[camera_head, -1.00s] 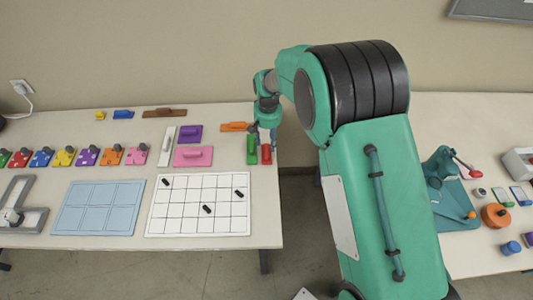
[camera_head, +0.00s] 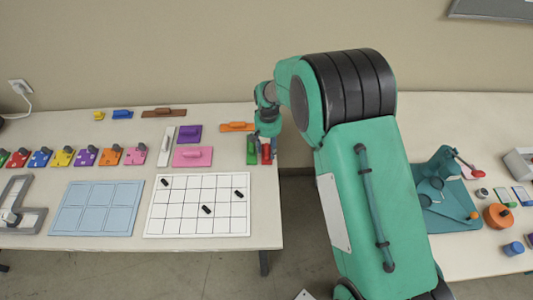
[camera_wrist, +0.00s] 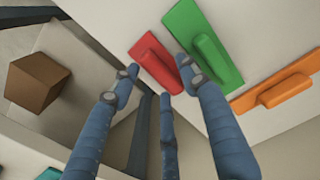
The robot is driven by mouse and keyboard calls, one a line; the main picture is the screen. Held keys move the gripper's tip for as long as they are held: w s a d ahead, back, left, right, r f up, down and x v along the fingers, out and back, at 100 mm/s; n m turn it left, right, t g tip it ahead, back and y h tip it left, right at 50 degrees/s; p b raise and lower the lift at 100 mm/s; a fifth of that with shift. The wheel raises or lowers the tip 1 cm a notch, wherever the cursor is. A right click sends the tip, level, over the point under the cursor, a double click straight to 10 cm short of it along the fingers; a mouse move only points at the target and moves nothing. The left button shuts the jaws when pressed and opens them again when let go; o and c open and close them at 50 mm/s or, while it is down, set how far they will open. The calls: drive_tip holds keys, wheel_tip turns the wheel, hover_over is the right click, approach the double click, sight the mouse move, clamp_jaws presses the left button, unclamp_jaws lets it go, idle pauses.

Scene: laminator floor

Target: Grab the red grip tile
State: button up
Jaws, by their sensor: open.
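The red grip tile (camera_wrist: 152,62) is a small red plate with a raised grip along it. It lies flat on the left table near its right edge, beside the green tile (camera_wrist: 204,45). In the head view the red tile (camera_head: 266,153) shows partly, with my gripper in front of it. My gripper (camera_wrist: 160,78) is open, its blue fingers pointing toward the red tile. In the head view my gripper (camera_head: 267,150) is over the tile.
An orange tile (camera_wrist: 275,93) lies near the green one. Pink (camera_head: 193,157), purple (camera_head: 189,134) and white (camera_head: 166,146) tiles lie further left. A white grid board (camera_head: 197,205) lies in front. The table's right edge is close, with a gap before the right table.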

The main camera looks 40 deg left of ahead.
drive_tip(key=shift+c, duration=0.6)
clamp_jaws()
drive_tip(key=shift+r, duration=0.1)
drive_tip(key=shift+r, duration=0.5)
wheel_tip(320, 180, up, 3)
drive_tip(key=shift+s+d+f+p, duration=0.1)
drive_tip(key=shift+d+f+p, duration=0.1)
drive_tip(key=shift+p, duration=0.35)
drive_tip(key=s+d+r+p, duration=0.1)
drive_tip(key=s+d, duration=0.8)
drive_tip(key=d, duration=0.3)
drive_tip(key=shift+d+r+p, duration=0.15)
drive_tip(key=shift+d+p, duration=0.15)
drive_tip(key=shift+p, duration=0.05)
